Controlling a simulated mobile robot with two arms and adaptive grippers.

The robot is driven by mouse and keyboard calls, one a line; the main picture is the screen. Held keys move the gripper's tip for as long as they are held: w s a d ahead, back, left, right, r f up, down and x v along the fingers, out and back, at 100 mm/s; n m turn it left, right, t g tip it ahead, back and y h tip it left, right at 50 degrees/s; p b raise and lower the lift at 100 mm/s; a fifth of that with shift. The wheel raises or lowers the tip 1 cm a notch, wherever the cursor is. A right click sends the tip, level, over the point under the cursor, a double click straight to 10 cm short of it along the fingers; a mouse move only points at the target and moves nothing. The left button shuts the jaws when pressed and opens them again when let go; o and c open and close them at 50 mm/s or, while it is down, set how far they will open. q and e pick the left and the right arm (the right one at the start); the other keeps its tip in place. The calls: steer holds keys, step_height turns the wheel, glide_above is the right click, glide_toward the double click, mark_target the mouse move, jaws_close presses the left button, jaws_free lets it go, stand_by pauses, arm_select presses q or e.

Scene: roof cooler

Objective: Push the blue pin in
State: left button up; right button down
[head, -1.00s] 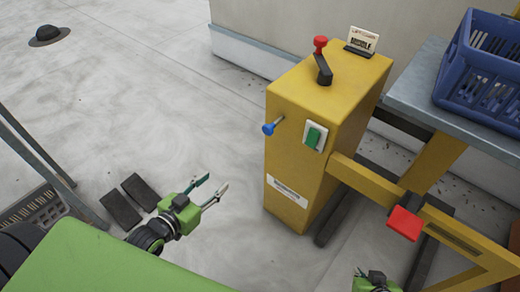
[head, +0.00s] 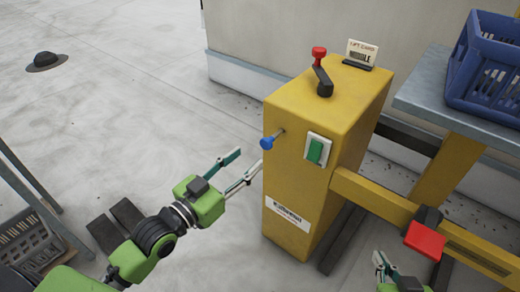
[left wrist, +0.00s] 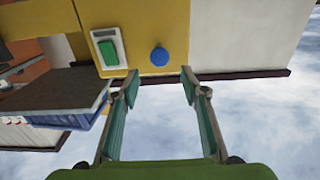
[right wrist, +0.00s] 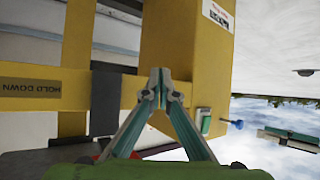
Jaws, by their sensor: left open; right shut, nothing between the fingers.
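The blue pin (head: 267,143) is a round blue knob on a thin metal shaft. It sticks out of the left face of the yellow cabinet (head: 290,180). It also shows in the left wrist view (left wrist: 159,57), ahead of the fingers and between their lines, and in the right wrist view (right wrist: 236,124). My left gripper (head: 245,167) is open and empty, just left of and a little below the pin, apart from it. My right gripper (right wrist: 160,77) is shut and empty near the yellow bar, right of the cabinet. In the head view it shows only partly at the bottom.
A green rocker switch (head: 318,149) sits beside the pin. A red-knobbed lever (head: 321,70) and a card (head: 361,52) are on top of the cabinet. A red pad (head: 425,240) is on the yellow bar (head: 375,198). A blue crate (head: 490,75) stands at right.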

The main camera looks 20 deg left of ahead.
mark_target(264, 145)
arm_select(q)
steer(key=x, duration=0.5)
steer(key=shift+w+d+b, duration=0.1)
steer(key=shift+w+b, duration=0.05)
steer(key=shift+b, duration=0.25)
steer(key=shift+w+d, duration=0.25)
steer(key=shift+w, duration=0.4)
arm_select(e)
steer(key=w+a+r+t, duration=0.1)
steer(key=w+r+t, duration=0.2)
steer(key=r, duration=0.2)
steer(key=shift+w+a+r+y, duration=0.15)
steer(key=shift+a+y, duration=0.15)
steer(key=shift+y, duration=0.1)
arm_select(q)
jaws_close()
